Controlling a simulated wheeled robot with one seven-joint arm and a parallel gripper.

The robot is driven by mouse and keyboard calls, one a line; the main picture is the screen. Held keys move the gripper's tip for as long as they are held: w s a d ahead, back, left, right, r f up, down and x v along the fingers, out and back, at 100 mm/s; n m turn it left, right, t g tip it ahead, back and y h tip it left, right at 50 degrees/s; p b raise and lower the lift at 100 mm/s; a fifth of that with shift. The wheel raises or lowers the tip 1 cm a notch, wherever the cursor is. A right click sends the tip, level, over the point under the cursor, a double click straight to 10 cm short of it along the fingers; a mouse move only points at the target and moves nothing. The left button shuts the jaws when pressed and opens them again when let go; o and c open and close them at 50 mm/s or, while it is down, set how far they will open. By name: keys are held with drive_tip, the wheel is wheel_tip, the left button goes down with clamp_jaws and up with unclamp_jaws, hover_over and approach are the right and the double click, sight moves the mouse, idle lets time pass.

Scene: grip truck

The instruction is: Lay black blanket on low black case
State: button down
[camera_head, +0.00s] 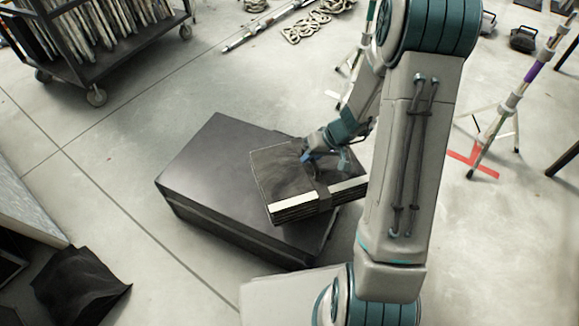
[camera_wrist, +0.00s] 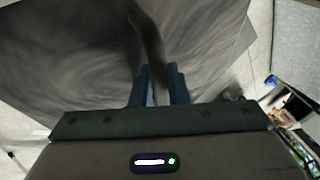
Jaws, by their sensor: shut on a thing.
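The black blanket (camera_head: 280,172) is a folded, layered stack with white edge strips and a dark strap around it. It is over the right part of the low black case (camera_head: 215,160), a wide flat box on the floor. I cannot tell whether the blanket touches the lid. My gripper (camera_head: 325,160) is at the blanket's top right side, shut on it. In the wrist view my gripper's fingers (camera_wrist: 160,85) pinch the dark strap, with the blanket's blurred dark surface (camera_wrist: 80,60) spread below. The blanket hides part of the case's right side.
A black cart (camera_head: 110,60) with upright stacked items stands at the upper left. Stands on legs (camera_head: 490,140) are at the right, near red floor tape (camera_head: 473,163). A black cloth-like item (camera_head: 80,287) lies at the lower left. Floor left of the case is clear.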

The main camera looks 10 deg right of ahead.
sight(293, 157)
drive_tip(key=w+a+f, duration=0.1)
drive_tip(key=w+a, duration=0.1)
drive_tip(key=w+a+f+b, duration=0.1)
drive_tip(key=w+a+f, duration=0.1)
drive_tip(key=shift+f, duration=0.15)
drive_tip(key=shift+f+b, duration=0.85)
drive_tip(key=shift+f, duration=1.15)
drive_tip(key=shift+f, duration=0.15)
drive_tip(key=c, duration=1.4)
unclamp_jaws()
drive_tip(key=shift+s, duration=0.1)
